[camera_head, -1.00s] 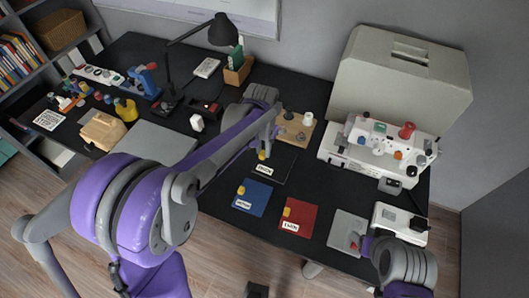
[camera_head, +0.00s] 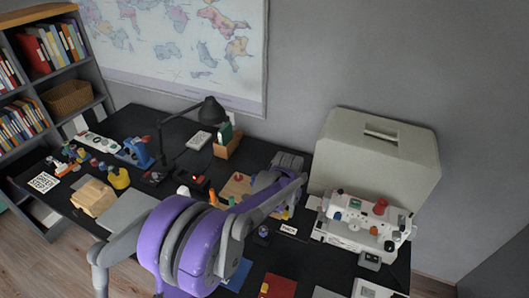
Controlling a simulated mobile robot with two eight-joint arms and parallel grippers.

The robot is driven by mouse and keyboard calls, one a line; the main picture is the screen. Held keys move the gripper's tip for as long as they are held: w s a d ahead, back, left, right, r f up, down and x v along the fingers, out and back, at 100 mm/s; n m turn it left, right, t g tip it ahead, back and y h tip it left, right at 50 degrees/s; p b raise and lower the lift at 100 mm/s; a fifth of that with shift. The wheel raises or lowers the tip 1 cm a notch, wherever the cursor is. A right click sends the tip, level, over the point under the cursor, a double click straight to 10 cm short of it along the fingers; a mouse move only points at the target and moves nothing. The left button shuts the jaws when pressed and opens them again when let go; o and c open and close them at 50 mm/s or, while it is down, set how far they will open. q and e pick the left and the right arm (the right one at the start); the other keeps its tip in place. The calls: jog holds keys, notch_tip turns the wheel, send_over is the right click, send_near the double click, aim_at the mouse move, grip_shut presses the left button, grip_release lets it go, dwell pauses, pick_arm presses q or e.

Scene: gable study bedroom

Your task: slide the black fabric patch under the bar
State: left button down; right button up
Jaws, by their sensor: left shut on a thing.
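The black fabric patch is mostly hidden by my left arm and blends into the black desk; its white label (camera_head: 288,229) shows just left of the sewing machine. My left gripper (camera_head: 288,212) is low over the patch, shut on its small yellow knob, though the arm partly hides the grip. The white sewing machine (camera_head: 362,227) stands to the right of the gripper, close to it. I cannot clearly make out the bar or whether any of the patch lies under it. My right gripper is out of view.
A blue patch (camera_head: 239,273) and a red patch (camera_head: 278,287) lie at the front, partly cut off or covered. A wooden board (camera_head: 235,187) lies behind my arm. A big beige cover (camera_head: 375,160) stands behind the machine. A black lamp (camera_head: 209,112) stands further left.

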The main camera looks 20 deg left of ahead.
pick_arm(q)
jog(key=shift+r, duration=0.35)
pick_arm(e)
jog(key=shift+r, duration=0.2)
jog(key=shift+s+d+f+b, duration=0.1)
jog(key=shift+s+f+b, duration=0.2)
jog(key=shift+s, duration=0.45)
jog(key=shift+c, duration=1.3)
pick_arm(q)
jog(key=s+f, duration=0.6)
jog(key=s, duration=0.2)
jog(key=shift+s+d+f, duration=0.15)
jog(key=shift+d+f, duration=0.15)
jog(key=shift+d, duration=0.1)
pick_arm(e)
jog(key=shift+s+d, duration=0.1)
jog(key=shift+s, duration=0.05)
